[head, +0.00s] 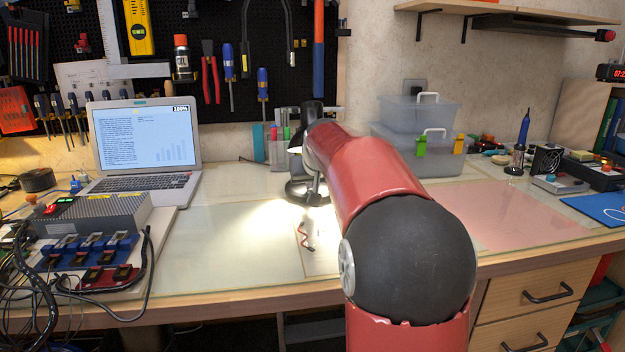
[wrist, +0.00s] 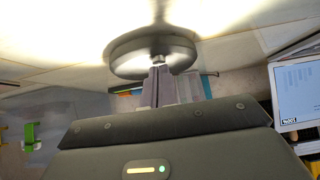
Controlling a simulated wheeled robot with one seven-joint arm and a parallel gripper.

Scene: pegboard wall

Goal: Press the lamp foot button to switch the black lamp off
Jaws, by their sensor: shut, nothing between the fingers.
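The black lamp stands at the back middle of the desk, with its round foot (head: 296,190) partly hidden behind my arm and gripper. Bright light falls on the desk around it, so the lamp is lit. In the wrist view the lamp foot (wrist: 150,50) is a dark shiny disc at the top middle. A small round button (wrist: 160,60) shows at its near edge. My gripper (wrist: 159,70) is shut and empty, its fingertips right at the button. I cannot tell whether they touch it. In the head view my gripper (head: 315,192) is small beside the foot.
An open laptop (head: 145,150) stands to the left, with a grey power box (head: 95,215) and cables in front. Clear plastic boxes (head: 420,140) stand behind my arm. A small red and dark item (head: 305,237) lies in front of the lamp.

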